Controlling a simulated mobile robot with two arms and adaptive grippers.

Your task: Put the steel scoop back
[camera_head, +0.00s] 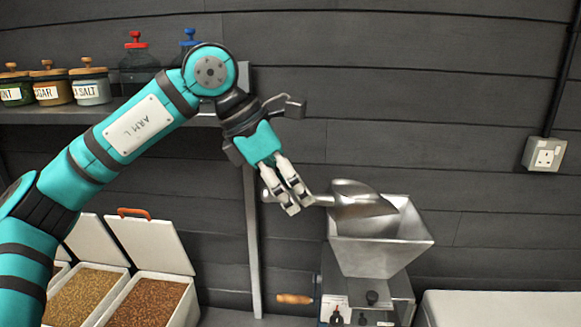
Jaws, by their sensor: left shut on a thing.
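The steel scoop (364,207) is held level, its bowl over the open hopper (378,256) of the grain mill. My left gripper (293,200) is shut on the scoop's handle, at the left of the hopper. The near side of the bowl overlaps the hopper's opening in the picture, and I cannot tell whether it touches the rim. My right gripper is not in view.
Open white bins hold pale grain (85,297) and brown grain (150,303) at the lower left. A shelf (60,115) carries several lidded jars. The mill's crank has a wooden handle (294,299). A white surface (500,309) is at the lower right.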

